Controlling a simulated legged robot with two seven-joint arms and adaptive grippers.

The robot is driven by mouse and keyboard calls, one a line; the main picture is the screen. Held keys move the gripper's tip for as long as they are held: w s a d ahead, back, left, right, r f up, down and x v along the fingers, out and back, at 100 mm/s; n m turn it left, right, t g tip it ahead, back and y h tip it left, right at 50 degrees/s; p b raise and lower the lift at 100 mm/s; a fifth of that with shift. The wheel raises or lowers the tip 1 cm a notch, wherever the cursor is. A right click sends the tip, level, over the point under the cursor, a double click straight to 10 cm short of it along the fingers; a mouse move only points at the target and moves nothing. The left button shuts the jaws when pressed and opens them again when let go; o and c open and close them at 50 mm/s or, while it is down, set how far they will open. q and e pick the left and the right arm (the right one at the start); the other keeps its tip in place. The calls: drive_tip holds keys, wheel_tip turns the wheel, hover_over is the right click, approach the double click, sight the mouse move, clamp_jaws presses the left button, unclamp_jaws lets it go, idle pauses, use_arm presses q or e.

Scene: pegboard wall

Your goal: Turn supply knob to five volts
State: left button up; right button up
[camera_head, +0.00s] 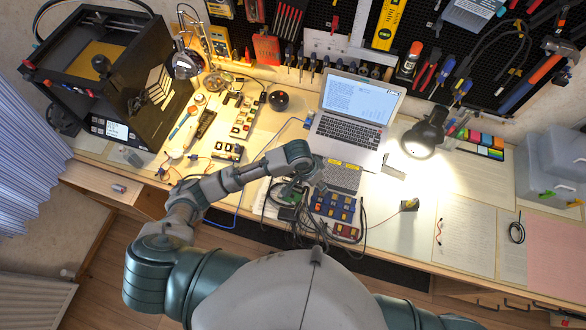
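A grey, vented box with yellow labels (341,177) stands on the bench just in front of the laptop. It looks like the supply, but I cannot tell for sure. I cannot make out a knob or a voltage reading on it. My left arm reaches in from the left, and my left gripper (294,190) is beside the box's left side, above dark cables. The gripper is small and partly hidden by its own wrist, so its fingers are unclear. My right gripper is out of view.
Blue modules (333,205) and a tangle of cables lie in front of the box. An open laptop (350,112) stands behind it. A lit lamp (426,133) is to the right, and a black 3D printer (108,75) is at left. Papers cover the right bench.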

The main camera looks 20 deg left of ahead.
use_arm(q)
drive_tip(key=w+a+r+n+g+y, duration=0.1)
drive_tip(key=w+a+r+y, duration=0.1)
drive_tip(key=w+a+r, duration=0.3)
drive_tip(key=w+a+r+n+y, duration=0.1)
drive_tip(key=w+a+n, duration=0.15)
drive_tip(key=a, duration=0.35)
drive_tip(key=shift+m, duration=0.45)
drive_tip(key=f, duration=1.7)
drive_tip(key=shift+w+d, duration=0.2)
clamp_jaws()
